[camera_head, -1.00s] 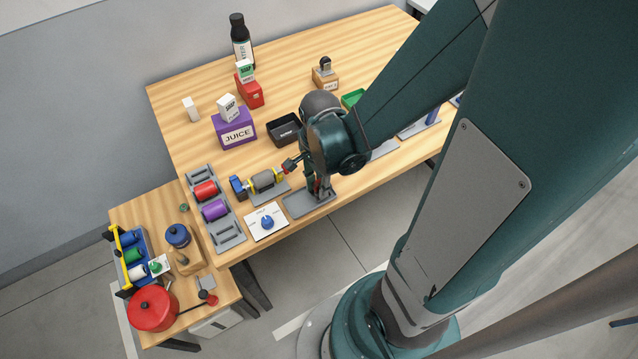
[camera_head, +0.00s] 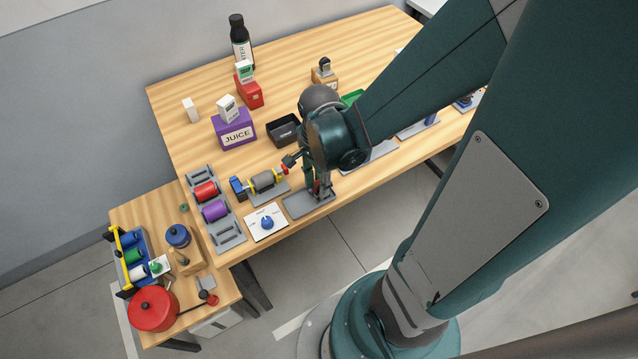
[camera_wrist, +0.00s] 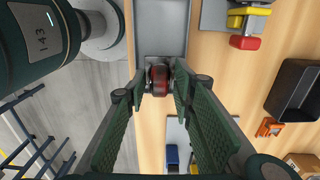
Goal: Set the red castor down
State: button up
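The red castor (camera_wrist: 159,81) shows in the wrist view as a dark red wheel in a dark mount, between my two fingertips. My gripper (camera_wrist: 160,84) appears shut on it, with a fingertip against each side. In the head view my gripper (camera_head: 320,186) points down over a grey plate (camera_head: 301,207) near the table's front edge, and only a little red shows between the fingers. The plate also shows in the wrist view (camera_wrist: 160,30), at and beyond the castor. I cannot tell whether the castor touches the plate.
A grey motor-like device (camera_head: 263,181) with yellow and red parts stands just left of my gripper. A white dial card (camera_head: 252,228) lies at front left, near a rack (camera_head: 228,231) with red and purple rollers. A black bin (camera_head: 279,138) stands behind. Bare wood lies further back.

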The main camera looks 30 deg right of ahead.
jog(key=shift+r+p, duration=1.15)
jog(key=shift+r, duration=4)
jog(key=r+n, duration=0.1)
notch_tip(320, 180, up, 13)
jog(key=n+t, duration=0.6)
jog(key=n, duration=0.9)
send_over(318, 181)
jog(key=w+a, duration=0.1)
jog(key=a, duration=0.4)
jog(key=shift+a+r+n+t, duration=0.2)
jog(key=shift+r+n+t, duration=0.4)
jog(key=shift+r+n, duration=0.3)
jog(key=shift+f, duration=0.1)
jog(key=shift+f+b, duration=0.5)
jog(key=shift+f, duration=0.05)
